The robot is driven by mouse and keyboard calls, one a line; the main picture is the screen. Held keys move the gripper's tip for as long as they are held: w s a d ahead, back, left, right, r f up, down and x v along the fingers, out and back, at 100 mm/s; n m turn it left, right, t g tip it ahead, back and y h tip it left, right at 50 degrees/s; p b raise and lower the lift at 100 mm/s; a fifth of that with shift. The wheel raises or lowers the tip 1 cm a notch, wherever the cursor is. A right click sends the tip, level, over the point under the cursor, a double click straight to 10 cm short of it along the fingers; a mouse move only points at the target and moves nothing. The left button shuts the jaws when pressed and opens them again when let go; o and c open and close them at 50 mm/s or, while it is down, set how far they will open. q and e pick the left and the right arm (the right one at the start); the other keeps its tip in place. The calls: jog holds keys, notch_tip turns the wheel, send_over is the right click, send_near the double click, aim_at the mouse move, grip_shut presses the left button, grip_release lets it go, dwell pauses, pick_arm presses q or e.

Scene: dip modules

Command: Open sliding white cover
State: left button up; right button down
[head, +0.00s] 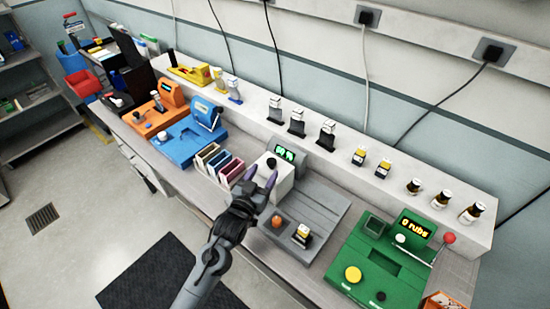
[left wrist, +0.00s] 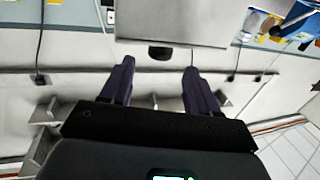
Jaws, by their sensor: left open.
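The white cover (head: 284,182) is a box-like piece on the grey machine (head: 325,207), below a small green display (head: 284,153). A black knob (head: 271,163) sticks out of it. My left gripper (head: 261,174) is open and empty, with its two purple-grey fingers pointing at the cover. In the left wrist view the white cover (left wrist: 172,22) fills the top middle, and its black knob (left wrist: 160,53) lies between the open fingertips (left wrist: 159,65). Whether the fingers touch the knob cannot be told. My right gripper is not in view.
Beside the cover on the left stand several coloured slotted holders (head: 218,164) and a blue machine (head: 190,140). An orange knob (head: 277,221) and a yellow-topped vial (head: 302,235) are at the grey machine's front. A green machine (head: 385,260) stands to the right. Several bottles line the back ledge.

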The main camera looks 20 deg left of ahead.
aim_at(274, 156)
pick_arm(q)
jog(key=w, duration=0.8)
jog(key=shift+w+d, duration=0.2)
jog(key=shift+d, duration=0.15)
jog(key=shift+c, duration=0.3)
